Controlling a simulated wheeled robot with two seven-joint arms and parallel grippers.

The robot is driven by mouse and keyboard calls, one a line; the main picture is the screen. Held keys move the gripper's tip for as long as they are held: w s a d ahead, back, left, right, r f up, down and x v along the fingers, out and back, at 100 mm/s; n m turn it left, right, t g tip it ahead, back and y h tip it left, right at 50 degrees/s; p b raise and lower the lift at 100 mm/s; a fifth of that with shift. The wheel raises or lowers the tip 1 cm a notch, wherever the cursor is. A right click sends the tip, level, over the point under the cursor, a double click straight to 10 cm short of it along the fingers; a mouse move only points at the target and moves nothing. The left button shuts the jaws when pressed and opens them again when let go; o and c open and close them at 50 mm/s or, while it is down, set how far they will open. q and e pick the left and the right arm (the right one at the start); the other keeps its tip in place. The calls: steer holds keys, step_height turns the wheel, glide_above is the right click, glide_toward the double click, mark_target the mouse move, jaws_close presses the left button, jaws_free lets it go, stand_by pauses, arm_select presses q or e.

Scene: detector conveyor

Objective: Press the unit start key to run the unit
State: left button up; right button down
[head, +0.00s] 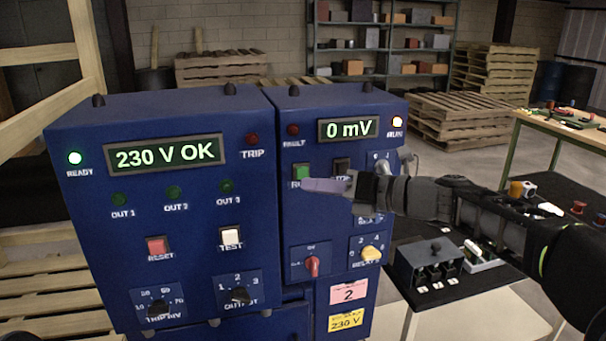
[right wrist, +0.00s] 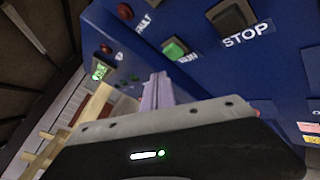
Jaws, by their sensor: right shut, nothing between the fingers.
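The unit's start key is the green RUN button (head: 301,172) on the right blue cabinet (head: 300,225). It also shows in the right wrist view (right wrist: 174,50), beside the dark STOP button (right wrist: 232,16). My right gripper (head: 308,186) is shut and empty. Its fingertips are just below the RUN button in the head view, covering part of its label. Whether they touch the panel I cannot tell. In the right wrist view the closed fingers (right wrist: 157,88) point toward the panel near the button. The cabinet's display (head: 347,129) reads 0 mV. My left gripper is not in view.
The left blue cabinet (head: 255,270) has a display (head: 164,154) reading 230 V OK and a lit READY lamp (head: 75,158). A lit lamp (head: 397,122) is at the right cabinet's upper right.

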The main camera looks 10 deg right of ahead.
steer(key=shift+s+d, duration=0.1)
steer(key=shift+s, duration=1.6)
step_height(320, 180, down, 36)
steer(key=s+d+n+g+h, duration=0.1)
steer(key=n+g+h, duration=0.3)
steer(key=n+h, duration=1.15)
steer(key=s+a+f+n+g+y, duration=0.1)
steer(key=s+a+f+n+y, duration=0.15)
steer(key=s+f+n, duration=0.45)
steer(key=s+a+f+n+g+y, duration=0.1)
steer(key=s+a+f+n+y, duration=0.15)
steer(key=s+f+n, duration=0.45)
steer(key=s+a+f+n+g+y, duration=0.1)
steer(key=s+a+f+g, duration=0.1)
steer(key=s+f, duration=0.3)
steer(key=s+a+f+n+g+y, duration=0.1)
steer(key=s+a+f+g, duration=0.1)
steer(key=s+f, duration=0.3)
steer(key=s+a, duration=0.1)
steer(key=s, duration=0.3)
steer(key=shift+s, duration=0.3)
